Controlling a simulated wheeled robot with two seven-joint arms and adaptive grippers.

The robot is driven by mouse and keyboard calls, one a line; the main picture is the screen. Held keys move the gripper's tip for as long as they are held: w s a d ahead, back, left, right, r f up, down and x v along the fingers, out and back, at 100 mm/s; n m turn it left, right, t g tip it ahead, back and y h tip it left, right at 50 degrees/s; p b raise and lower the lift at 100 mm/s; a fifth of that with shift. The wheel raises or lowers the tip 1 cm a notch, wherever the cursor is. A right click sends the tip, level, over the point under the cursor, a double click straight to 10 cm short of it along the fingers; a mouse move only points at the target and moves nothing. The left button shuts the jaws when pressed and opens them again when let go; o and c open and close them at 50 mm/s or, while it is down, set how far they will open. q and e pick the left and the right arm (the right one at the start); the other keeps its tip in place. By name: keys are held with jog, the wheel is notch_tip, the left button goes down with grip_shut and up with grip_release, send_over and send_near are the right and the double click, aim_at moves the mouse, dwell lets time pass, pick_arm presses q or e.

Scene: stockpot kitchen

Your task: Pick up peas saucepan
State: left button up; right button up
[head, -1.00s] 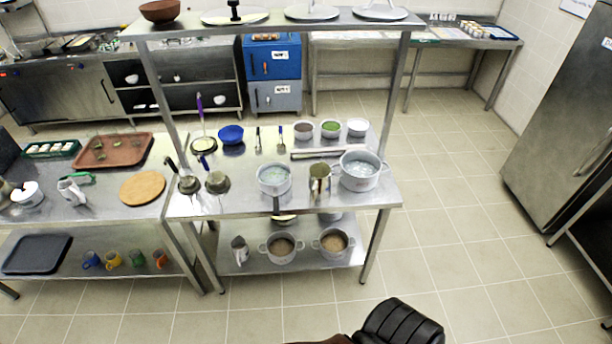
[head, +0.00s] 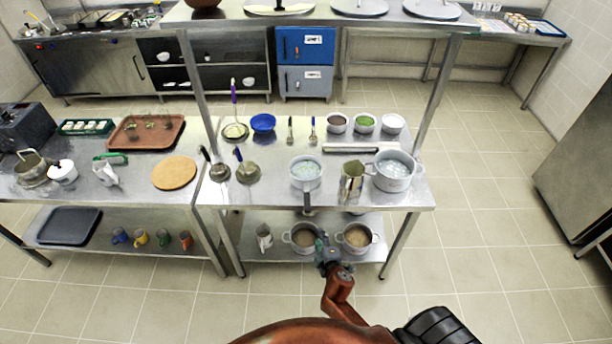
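A grey saucepan (head: 306,174) with pale, watery greenish contents stands on the steel table, its dark handle pointing toward me past the front edge. It is the only saucepan of this kind with a handle toward me; I cannot make out peas in it. A small bowl of green peas (head: 364,122) stands further back. My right gripper (head: 323,245) is in front of the table, below the saucepan handle and apart from it, overlapping the lower-shelf pots in view. Its fingers are too small to judge. My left gripper is not in view.
A steel jug (head: 352,180) and a large two-handled pot (head: 393,172) stand right of the saucepan; small pans (head: 247,172) stand left. The lower shelf holds pots with brown contents (head: 356,237). An upper shelf (head: 300,17) spans above. The floor at right is free.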

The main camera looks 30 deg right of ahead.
aim_at(305, 194)
notch_tip(305, 194, up, 13)
jog(key=w+n+t, duration=0.2)
jog(key=w, duration=0.1)
jog(key=shift+t+h, duration=0.3)
jog(key=shift+t, duration=0.1)
jog(key=x, duration=0.4)
jog(key=a+x, duration=0.1)
jog(key=x, duration=0.2)
jog(key=shift+w+a+f, duration=0.1)
jog(key=shift+w, duration=0.05)
jog(key=shift+w+f, duration=0.1)
jog(key=shift+w, duration=0.15)
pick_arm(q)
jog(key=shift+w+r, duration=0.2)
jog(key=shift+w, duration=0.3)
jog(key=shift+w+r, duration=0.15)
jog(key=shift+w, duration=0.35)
pick_arm(e)
grip_shut()
jog(key=shift+w+r, duration=0.1)
jog(key=shift+r, duration=0.1)
